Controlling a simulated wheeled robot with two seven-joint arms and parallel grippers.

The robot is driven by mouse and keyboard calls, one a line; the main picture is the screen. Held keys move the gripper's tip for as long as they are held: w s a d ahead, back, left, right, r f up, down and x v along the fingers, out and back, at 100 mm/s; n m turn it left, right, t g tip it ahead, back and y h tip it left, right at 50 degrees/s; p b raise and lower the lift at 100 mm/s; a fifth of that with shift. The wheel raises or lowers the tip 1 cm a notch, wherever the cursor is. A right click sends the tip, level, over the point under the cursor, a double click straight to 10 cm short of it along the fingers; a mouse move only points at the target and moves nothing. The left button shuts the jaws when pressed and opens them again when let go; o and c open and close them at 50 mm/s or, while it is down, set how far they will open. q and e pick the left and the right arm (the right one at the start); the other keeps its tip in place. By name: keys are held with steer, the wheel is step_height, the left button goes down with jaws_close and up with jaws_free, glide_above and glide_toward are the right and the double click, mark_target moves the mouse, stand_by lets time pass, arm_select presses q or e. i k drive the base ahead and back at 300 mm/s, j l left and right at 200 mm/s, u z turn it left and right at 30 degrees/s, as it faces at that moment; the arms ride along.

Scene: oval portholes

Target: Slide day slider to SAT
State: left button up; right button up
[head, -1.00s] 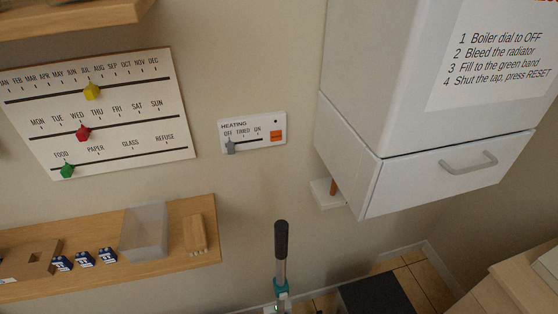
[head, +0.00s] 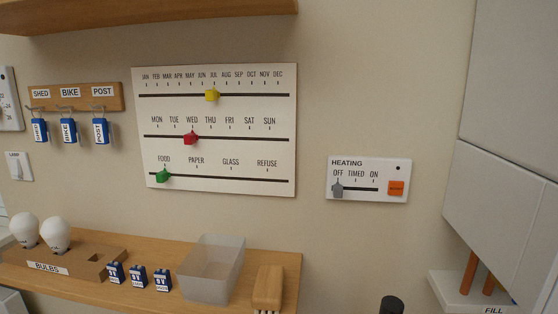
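The white slider board (head: 215,115) hangs on the wall left of centre in the head view, with three dark horizontal tracks. The day slider, a red knob (head: 190,138), sits on the middle track under WED. The SAT label (head: 249,121) is farther right on that row, between FRI and SUN. The yellow month knob (head: 212,95) sits at about JUL on the top track. The green knob (head: 163,175) sits at FOOD on the bottom track. Neither of my grippers shows in the head view.
Another shelf (head: 170,14) overhangs above. A heating panel (head: 368,180) is to the right. Key hooks hang left. The wall before the board looks clear.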

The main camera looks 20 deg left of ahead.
mark_target(191, 138)
steer(key=u, duration=1.1)
